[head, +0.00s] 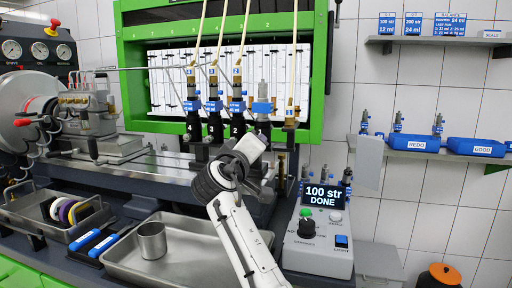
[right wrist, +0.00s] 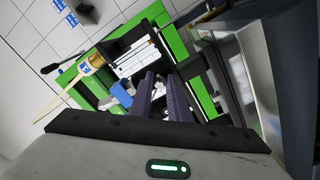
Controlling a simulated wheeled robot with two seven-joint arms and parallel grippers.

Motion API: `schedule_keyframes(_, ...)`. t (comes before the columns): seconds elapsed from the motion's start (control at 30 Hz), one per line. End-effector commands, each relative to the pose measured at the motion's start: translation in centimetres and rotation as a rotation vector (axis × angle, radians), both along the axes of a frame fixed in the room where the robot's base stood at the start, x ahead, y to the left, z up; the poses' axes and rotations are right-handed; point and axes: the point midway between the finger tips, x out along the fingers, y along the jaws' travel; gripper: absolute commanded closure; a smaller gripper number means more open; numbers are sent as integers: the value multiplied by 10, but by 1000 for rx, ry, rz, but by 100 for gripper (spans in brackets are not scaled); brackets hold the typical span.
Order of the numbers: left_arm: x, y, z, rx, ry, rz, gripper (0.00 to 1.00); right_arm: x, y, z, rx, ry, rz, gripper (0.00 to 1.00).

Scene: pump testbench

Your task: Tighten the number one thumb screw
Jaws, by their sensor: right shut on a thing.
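The number one thumb screw cannot be seen apart; it is hidden behind my right gripper. The number one injector (head: 262,92), with a blue clamp (head: 262,107), stands upright at the right end of the injector row. My right gripper (head: 257,141) is at the lower part of this station, its fingertips hidden in the head view. In the right wrist view my right gripper (right wrist: 163,82) shows two dark fingers close together, shut on the thumb screw, which is largely hidden between them. A blue part (right wrist: 122,95) is beside the fingers. My left gripper is not in view.
Several more injectors stand left, including number two (head: 238,108). A hose with brass fitting (head: 290,115) hangs right of station one. The control box (head: 320,235) reads "100 str DONE". A steel tray (head: 180,245) with a cup (head: 152,240) lies in front.

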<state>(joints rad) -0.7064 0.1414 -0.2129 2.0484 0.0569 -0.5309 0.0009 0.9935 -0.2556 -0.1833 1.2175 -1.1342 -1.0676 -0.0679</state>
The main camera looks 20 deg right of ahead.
Motion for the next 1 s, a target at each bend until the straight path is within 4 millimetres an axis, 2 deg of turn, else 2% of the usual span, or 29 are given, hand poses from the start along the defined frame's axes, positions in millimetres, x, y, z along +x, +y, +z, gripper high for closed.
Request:
schedule_keyframes(0.23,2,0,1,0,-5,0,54,0,0,-1,2,2,0,100)
schedule_keyframes(0.27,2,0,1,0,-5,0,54,0,0,-1,2,2,0,82)
schedule_keyframes(0.37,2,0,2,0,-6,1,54,0,0,-1,2,2,0,65)
schedule_keyframes(0.73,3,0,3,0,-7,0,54,0,0,6,1,-1,0,65)
schedule_keyframes(0.87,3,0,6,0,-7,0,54,0,1,25,3,-3,2,65)
schedule_keyframes(1.0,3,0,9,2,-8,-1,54,-1,0,55,0,-6,0,65)
